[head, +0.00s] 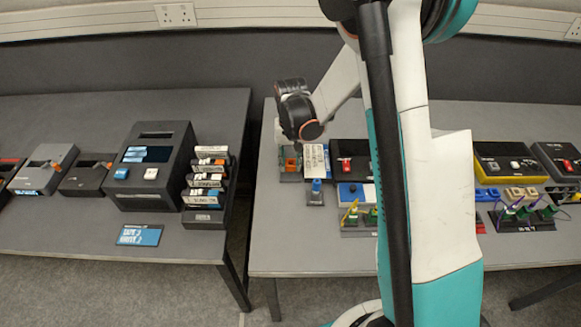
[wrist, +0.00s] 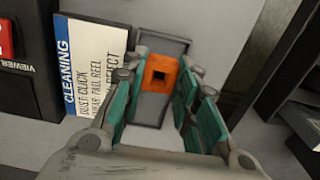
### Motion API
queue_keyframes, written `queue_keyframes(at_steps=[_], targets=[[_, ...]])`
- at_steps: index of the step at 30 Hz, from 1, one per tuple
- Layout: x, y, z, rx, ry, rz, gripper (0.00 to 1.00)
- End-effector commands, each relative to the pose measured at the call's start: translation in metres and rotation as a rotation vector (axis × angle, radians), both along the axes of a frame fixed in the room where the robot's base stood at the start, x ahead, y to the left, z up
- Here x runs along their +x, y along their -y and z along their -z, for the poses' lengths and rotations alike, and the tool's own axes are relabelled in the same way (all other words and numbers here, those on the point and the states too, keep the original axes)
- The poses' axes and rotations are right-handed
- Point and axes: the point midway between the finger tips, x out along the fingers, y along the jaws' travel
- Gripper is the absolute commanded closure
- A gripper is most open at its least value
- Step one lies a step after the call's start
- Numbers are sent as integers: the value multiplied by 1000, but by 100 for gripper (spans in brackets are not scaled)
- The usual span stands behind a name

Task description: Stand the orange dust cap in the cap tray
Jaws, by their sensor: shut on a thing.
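Behind the cap is a narrow grey tray-like piece (wrist: 172,46), which looks like the cap tray. I cannot tell whether the cap touches it. In the head view, a bit of orange, likely the cap (head: 291,164), shows below my wrist, left of the white card. The fingers are hard to make out there.
The white "CLEANING" card (wrist: 95,68) stands close left of the gripper, beside a black viewer box (wrist: 28,85). In the head view, a blue piece on a grey base (head: 316,198) is near. A gap separates the left table (head: 60,230) from the right one.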

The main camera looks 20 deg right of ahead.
Motion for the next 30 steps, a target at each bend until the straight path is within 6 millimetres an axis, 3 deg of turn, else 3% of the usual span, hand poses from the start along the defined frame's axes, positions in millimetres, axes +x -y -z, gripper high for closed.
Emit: queue_keyframes(at_steps=[1, 5, 17, 18, 20, 30], targets=[[1, 0, 11, 0, 0, 0, 82], [1, 0, 27, 0, 0, 0, 82], [0, 0, 31, 0, 0, 0, 82], [0, 0, 30, 0, 0, 0, 63], [0, 0, 30, 0, 0, 0, 52], [0, 0, 29, 0, 0, 0, 52]])
